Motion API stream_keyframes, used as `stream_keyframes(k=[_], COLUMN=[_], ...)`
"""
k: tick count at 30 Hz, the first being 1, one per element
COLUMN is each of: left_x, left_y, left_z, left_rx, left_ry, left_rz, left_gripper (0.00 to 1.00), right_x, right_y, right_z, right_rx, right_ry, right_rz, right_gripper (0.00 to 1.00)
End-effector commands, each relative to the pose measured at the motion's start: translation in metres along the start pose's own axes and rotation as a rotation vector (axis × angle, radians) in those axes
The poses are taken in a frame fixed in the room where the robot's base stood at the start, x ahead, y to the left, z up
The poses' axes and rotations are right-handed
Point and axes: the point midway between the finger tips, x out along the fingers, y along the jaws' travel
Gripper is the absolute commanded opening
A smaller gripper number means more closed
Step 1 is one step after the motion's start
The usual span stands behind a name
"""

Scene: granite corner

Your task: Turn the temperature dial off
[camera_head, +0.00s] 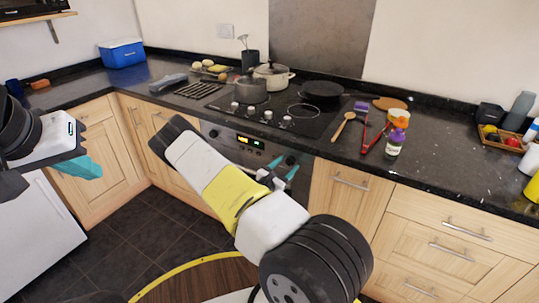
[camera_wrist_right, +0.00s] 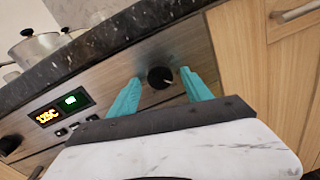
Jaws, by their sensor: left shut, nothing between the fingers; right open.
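The oven's control panel (camera_head: 225,140) is on the front of the counter in the head view. A black dial (camera_wrist_right: 160,77) with a pale pointer mark shows in the right wrist view; it also shows in the head view (camera_head: 291,160). My right gripper (camera_wrist_right: 161,80) is open, with one teal finger on each side of this dial; I cannot tell whether they touch it. A second dial (camera_wrist_right: 10,145) is at the panel's left end. No label shows which dial sets temperature. My left gripper (camera_head: 88,168) is shut and empty at the far left.
The lit display (camera_wrist_right: 59,108) and small buttons sit left of the near dial. The dark counter edge (camera_wrist_right: 120,45) overhangs the panel. Pots and a pan (camera_head: 321,92) stand on the hob. Wooden drawers (camera_head: 345,185) are to the right.

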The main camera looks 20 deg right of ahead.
Motion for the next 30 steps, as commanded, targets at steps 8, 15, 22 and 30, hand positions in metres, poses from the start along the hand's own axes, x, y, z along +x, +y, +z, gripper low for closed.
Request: stream_keyframes(k=[8, 15, 22, 30], left_x=[0.0000, 0.0000, 0.0000, 0.0000], left_y=[0.0000, 0.0000, 0.0000, 0.0000], left_z=[0.0000, 0.0000, 0.0000, 0.0000], left_rx=[0.000, 0.000, 0.000, 0.000], left_ry=[0.000, 0.000, 0.000, 0.000], left_rz=[0.000, 0.000, 0.000, 0.000], left_gripper=[0.00, 0.00, 0.00, 0.00], right_x=[-0.0004, -0.0005, -0.0008, -0.0007], right_y=[0.0000, 0.0000, 0.0001, -0.0003], right_z=[0.0002, 0.0002, -0.0001, -0.0003], right_rx=[0.000, -0.005, -0.067, -0.261], right_ry=[0.000, -0.001, -0.005, -0.018], right_rz=[0.000, 0.000, 0.001, 0.004], right_gripper=[0.14, 0.00, 0.00, 0.00])
